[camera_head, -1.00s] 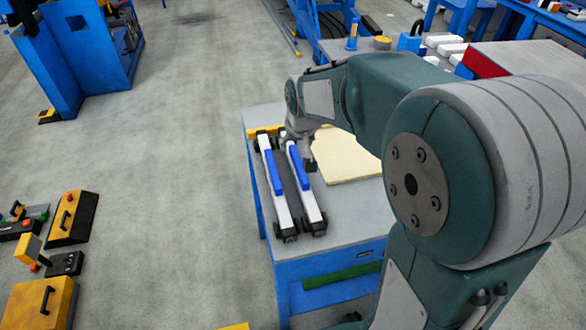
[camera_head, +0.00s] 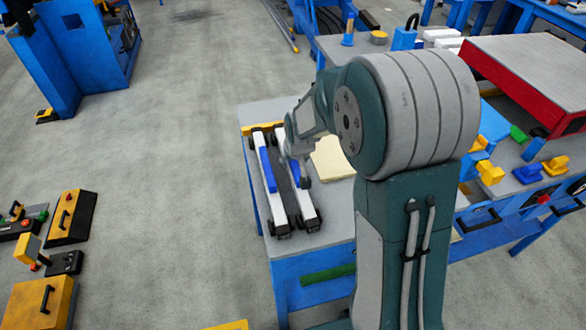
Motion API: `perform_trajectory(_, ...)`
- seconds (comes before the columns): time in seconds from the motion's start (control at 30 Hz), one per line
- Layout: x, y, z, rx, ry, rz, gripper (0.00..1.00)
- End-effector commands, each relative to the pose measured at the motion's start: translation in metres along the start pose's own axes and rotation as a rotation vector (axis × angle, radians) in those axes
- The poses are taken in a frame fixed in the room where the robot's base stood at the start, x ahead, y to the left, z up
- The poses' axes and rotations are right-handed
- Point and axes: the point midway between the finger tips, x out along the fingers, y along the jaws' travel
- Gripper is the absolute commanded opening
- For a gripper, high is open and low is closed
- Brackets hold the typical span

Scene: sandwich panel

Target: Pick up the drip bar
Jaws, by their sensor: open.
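Two long white bars with dark ends lie side by side on the grey table (camera_head: 335,240). The left bar (camera_head: 276,205) has a blue handle (camera_head: 268,170) in plain sight. The right bar (camera_head: 304,207) is partly covered by my wrist and gripper, and its blue handle is mostly hidden. I cannot tell which bar is the drip bar. My gripper (camera_head: 302,174) is open and low over the upper half of the right bar. Its fingertips are small and dark, so I cannot tell whether they touch the bar or straddle its handle.
A pale yellow panel (camera_head: 333,160) lies right of the bars, partly behind my arm. A bench with yellow and blue clamps (camera_head: 488,172) stands to the right.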

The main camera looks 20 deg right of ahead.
Motion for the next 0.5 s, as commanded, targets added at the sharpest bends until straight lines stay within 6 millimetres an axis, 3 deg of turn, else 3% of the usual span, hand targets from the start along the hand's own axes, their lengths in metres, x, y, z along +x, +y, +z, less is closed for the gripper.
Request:
perform_trajectory(0.13,-0.0004,-0.0023,-0.0002,-0.002,0.001,0.002,0.69)
perform_trajectory(0.2,-0.0005,-0.0026,-0.0003,-0.002,0.001,0.002,0.37)
perform_trajectory(0.3,-0.0005,-0.0028,-0.0003,-0.002,0.001,0.002,0.0)
perform_trajectory(0.5,-0.0002,-0.0026,-0.0004,-0.002,0.0,0.002,0.0)
